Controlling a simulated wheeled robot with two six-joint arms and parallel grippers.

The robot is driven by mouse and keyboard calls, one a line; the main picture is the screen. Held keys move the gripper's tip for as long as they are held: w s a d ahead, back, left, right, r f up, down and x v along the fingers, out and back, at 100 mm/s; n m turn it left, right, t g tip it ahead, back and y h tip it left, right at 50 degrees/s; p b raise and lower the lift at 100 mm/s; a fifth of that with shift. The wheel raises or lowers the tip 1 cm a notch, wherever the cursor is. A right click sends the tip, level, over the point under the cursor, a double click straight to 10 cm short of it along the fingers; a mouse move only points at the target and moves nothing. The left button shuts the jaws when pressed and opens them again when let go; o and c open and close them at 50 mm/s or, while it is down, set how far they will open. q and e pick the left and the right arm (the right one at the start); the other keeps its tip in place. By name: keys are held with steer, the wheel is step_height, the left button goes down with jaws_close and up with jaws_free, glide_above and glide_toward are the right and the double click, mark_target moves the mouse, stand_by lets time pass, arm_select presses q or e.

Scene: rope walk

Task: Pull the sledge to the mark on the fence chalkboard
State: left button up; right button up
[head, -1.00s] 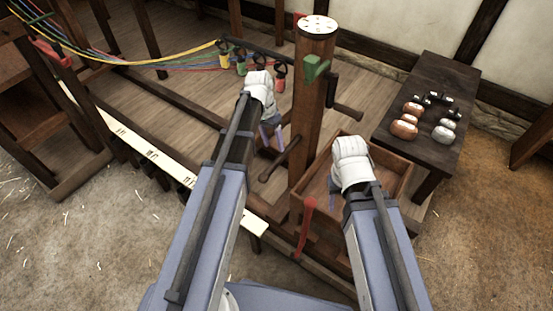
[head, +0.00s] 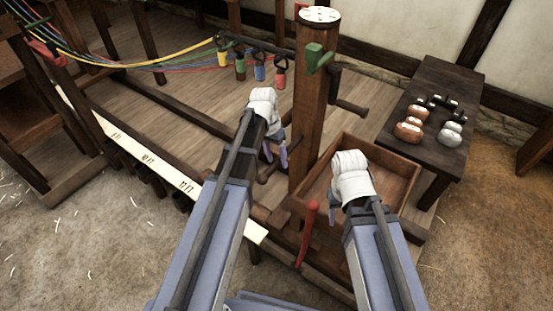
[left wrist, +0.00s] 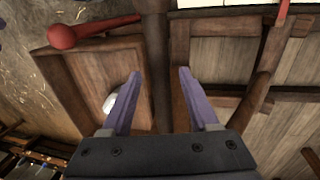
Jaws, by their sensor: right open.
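The sledge appears to be the wooden frame with a thick upright post (head: 312,110) and an open wooden box (head: 402,175) beside it. The post has a pale dial top, a green handle (head: 318,58) and dark crank arms. A red lever (head: 309,225) stands at the box's near corner; its red knob shows in the left wrist view (left wrist: 62,37). My left gripper (head: 275,155) is left of the post, near a low wooden handle (head: 266,174); its jaws are apart and empty in the left wrist view (left wrist: 158,75). My right gripper (head: 333,215) is open over the box.
A white marked strip (head: 150,158) runs along the near rail. Coloured strands (head: 130,62) end at several hanging coloured pieces (head: 259,72) behind the left gripper. A dark bench (head: 447,95) at right carries copper and silver weights. Straw-strewn floor is open in front.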

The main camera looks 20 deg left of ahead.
arm_select(q)
jaws_close()
steer(key=shift+a, duration=0.1)
stand_by(1.2)
